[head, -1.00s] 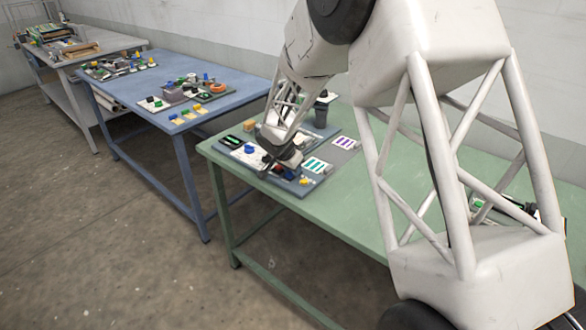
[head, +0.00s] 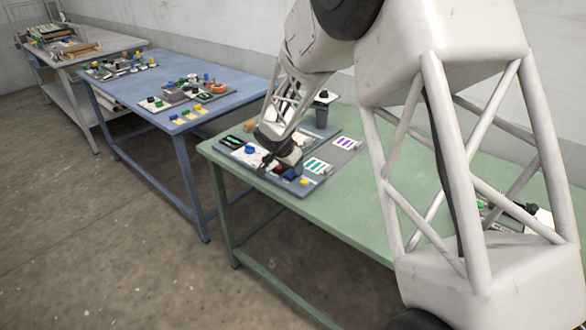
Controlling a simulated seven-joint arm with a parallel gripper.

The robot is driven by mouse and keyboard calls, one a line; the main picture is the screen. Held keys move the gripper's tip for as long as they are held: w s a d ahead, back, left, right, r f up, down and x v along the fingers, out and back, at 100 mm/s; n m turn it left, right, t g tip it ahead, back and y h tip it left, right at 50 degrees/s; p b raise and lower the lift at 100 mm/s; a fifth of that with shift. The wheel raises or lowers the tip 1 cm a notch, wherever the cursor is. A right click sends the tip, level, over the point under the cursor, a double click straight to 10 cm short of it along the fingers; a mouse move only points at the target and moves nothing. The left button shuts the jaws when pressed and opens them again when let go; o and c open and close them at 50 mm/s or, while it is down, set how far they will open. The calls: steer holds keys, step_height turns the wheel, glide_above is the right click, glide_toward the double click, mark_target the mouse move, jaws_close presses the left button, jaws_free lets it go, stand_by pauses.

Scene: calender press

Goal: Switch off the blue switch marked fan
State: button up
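A grey control panel (head: 312,187) lies on the green table (head: 345,215). It carries a blue knob (head: 249,149) on a white plate at its left part and another small blue part (head: 290,174) near its front edge. The markings are too small to read, so I cannot tell which blue part is marked fan. My gripper (head: 277,164) is low over the panel's front middle, right of the blue knob and close to the small blue part. It hides part of the panel. I cannot tell whether its fingers are open, shut or touching anything.
On the panel are a green display (head: 231,141), a yellow part (head: 305,182) and a card with green stripes (head: 318,166). A card with purple stripes (head: 345,143) and a dark cup (head: 321,114) are behind. A blue table (head: 225,104) with other panels stands to the left.

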steer(key=shift+v, duration=2.9)
steer(key=shift+r, duration=0.1)
steer(key=s+d+r+n, duration=0.1)
steer(key=s+d+r, duration=0.2)
steer(key=s+r, duration=0.3)
steer(key=s+d+r+n+y, duration=0.1)
steer(key=s+d+r+n, duration=0.2)
steer(key=s, duration=0.5)
steer(key=s+d+r, duration=0.4)
steer(key=s+r, duration=0.1)
steer(key=s, duration=0.3)
steer(key=s+d+n+y, duration=0.1)
steer(key=s+n, duration=0.1)
steer(key=s, duration=1)
steer(key=s+d+r+n+g+y, duration=0.1)
steer(key=s+d+n, duration=0.1)
steer(key=s, duration=1.1)
steer(key=shift+d+r+n+y, duration=0.25)
steer(key=shift+r+n+y, duration=0.05)
steer(key=shift+r+n, duration=0.1)
